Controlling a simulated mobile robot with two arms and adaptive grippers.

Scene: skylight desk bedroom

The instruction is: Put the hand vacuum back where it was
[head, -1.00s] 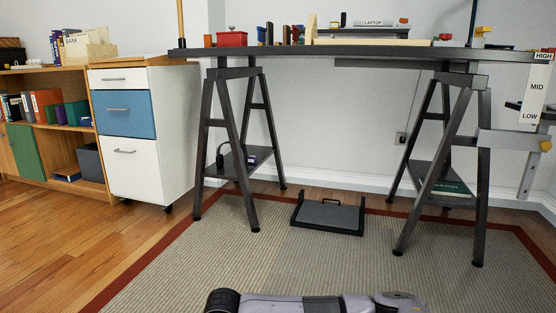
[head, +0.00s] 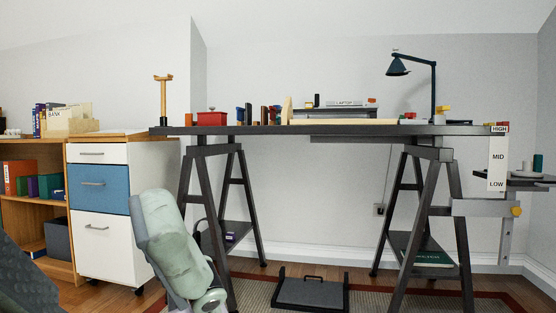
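I cannot make out the hand vacuum in the head view. A small dark and purple item (head: 234,235) lies on the shelf of the left trestle, partly hidden; I cannot tell what it is. A pale green and grey rounded form, which looks like a link of my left arm, rises at the lower left in front of the white drawer unit (head: 107,247). Neither of my grippers shows.
The dark desk (head: 270,130) stands on two trestles and bears a red box (head: 211,118), a lamp (head: 398,68) and several small things. A low dark tray (head: 312,293) lies on the rug. A HIGH/MID/LOW post (head: 498,158) stands at the right.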

